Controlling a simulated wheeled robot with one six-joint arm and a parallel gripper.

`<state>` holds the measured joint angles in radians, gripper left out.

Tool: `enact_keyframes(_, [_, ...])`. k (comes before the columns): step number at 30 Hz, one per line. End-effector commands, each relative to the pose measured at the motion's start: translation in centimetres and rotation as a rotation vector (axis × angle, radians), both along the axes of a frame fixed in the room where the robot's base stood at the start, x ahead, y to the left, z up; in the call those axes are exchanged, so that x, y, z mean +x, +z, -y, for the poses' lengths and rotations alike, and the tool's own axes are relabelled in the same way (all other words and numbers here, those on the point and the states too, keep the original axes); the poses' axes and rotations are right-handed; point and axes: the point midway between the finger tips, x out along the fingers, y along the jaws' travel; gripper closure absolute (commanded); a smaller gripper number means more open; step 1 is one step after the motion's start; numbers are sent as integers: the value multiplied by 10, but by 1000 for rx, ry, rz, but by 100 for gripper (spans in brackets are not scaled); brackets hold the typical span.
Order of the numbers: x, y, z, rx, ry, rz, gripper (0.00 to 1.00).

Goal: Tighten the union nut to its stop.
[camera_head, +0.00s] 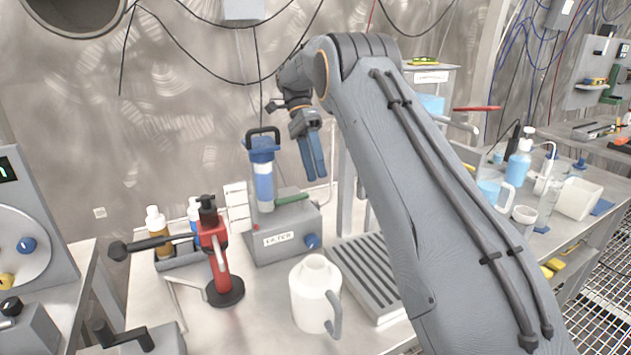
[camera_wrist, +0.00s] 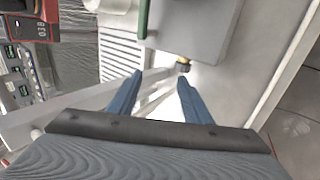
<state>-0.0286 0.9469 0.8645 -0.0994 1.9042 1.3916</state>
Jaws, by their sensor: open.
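No part is clearly recognisable as the union nut. The grey box labelled FILTER (camera_head: 277,243) stands on the bench in the head view, with a blue-capped filter housing (camera_head: 263,180) and a green lever (camera_head: 292,199). My gripper (camera_head: 314,178) is open and empty, its blue fingers pointing down above and right of the box. In the wrist view its fingers (camera_wrist: 161,80) are apart, with the fitting beyond them.
A white jug (camera_head: 315,295) and a grey ribbed rack (camera_head: 370,270) stand in front. A red stand with a black lever (camera_head: 217,255) and bottles in a tray (camera_head: 178,254) are left of the box. A wall is close behind; cables hang there.

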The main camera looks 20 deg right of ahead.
Motion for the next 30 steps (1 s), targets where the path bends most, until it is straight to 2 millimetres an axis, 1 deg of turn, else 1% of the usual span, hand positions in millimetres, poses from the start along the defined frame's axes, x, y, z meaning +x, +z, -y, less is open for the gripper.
enact_keyframes(1, [-3,5,1,8,2,35,55])
enact_keyframes(12, [-7,-7,0,81,1,381,55])
enact_keyframes(16, [-8,-9,0,91,-4,448,55])
enact_keyframes(20, [-8,-13,0,95,-6,475,55])
enact_keyframes(23, [-9,-22,0,95,-7,477,55])
enact_keyframes(30, [-12,-57,1,94,-7,475,55])
